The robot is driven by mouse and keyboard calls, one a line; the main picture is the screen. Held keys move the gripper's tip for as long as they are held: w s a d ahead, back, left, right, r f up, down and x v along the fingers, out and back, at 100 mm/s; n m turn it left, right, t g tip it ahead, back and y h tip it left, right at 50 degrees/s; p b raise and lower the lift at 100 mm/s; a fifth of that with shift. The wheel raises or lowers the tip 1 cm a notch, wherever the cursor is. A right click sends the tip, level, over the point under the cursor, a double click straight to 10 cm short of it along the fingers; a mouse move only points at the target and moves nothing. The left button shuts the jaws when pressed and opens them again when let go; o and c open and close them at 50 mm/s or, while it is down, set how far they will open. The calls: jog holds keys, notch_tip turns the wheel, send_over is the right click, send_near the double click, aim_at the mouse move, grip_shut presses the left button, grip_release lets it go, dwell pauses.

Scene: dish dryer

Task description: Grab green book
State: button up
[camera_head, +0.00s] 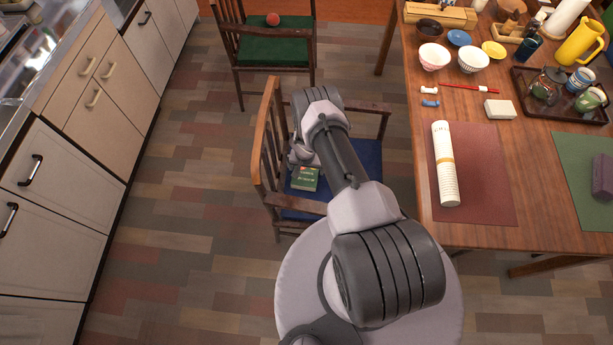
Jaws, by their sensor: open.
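A green book (305,179) with pale lettering lies on the blue seat (368,160) of the near wooden chair, close to the chair's left back side. My gripper (298,157) is over the seat, just above the book in the picture. The gripper is small and partly hidden by my arm; it is open. No object shows in it. I cannot tell how high it is above the seat or whether it touches the book.
The chair's wooden backrest (266,140) and armrests surround the seat. A dining table (405,120) with bowls, a rolled scroll and a tray stands to the right. Another chair with a green seat (270,50) holds a red ball. Floor is clear toward the left cabinets (60,185).

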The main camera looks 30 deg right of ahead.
jog(key=shift+w+f, duration=0.1)
jog(key=shift+f, duration=0.8)
jog(key=shift+r, duration=0.15)
jog(key=shift+c, duration=0.4)
jog(key=c, duration=1.2)
jog(key=shift+r, duration=0.1)
